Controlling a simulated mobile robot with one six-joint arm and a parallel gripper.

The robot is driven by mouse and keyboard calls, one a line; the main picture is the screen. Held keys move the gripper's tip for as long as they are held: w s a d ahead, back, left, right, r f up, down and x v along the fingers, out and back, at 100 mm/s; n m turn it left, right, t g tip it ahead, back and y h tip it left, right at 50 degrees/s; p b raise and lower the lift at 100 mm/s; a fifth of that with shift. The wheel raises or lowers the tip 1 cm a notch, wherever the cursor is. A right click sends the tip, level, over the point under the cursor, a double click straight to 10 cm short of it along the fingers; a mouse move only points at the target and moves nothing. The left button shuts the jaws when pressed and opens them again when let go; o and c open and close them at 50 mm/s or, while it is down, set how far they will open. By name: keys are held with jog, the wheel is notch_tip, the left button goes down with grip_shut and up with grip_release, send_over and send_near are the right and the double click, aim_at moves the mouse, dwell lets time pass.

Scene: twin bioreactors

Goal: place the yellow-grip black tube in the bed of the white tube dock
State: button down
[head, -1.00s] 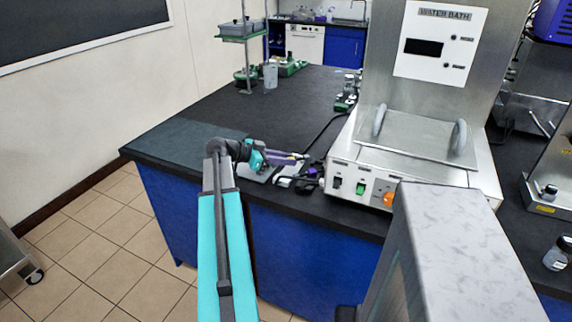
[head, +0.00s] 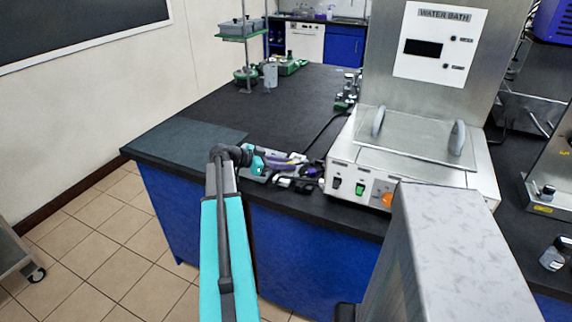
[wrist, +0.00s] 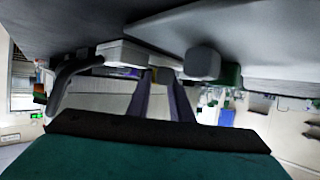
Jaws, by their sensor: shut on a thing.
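My gripper (head: 298,160) reaches right from my arm, low over the front edge of the black bench. A dark curved length, apparently the tube (wrist: 68,78), bends down at left in that view. White parts of what seems to be the tube dock (head: 284,182) lie just below the fingers. A pale block, perhaps the dock (wrist: 122,54), is close to the tube. Whether they touch, I cannot tell; the bed is hidden.
The steel water bath (head: 410,150) stands just right of the gripper, with switches on its front. A dark cable (head: 325,135) runs over the bench behind. Green-based equipment (head: 346,92) stands beyond the cable.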

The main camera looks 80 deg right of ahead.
jog(key=shift+f, duration=0.25)
jog(key=shift+f, duration=0.2)
jog(key=c, duration=1.6)
grip_release()
jog(key=shift+r, duration=0.3)
jog(key=shift+w+a, duration=0.2)
jog(key=shift+w, duration=0.15)
jog(key=b+v, duration=0.2)
jog(key=v, duration=0.8)
jog(key=shift+f, duration=0.1)
jog(key=shift+w+a+r, duration=0.3)
jog(key=shift+w+a, duration=0.05)
jog(key=shift+w, duration=0.05)
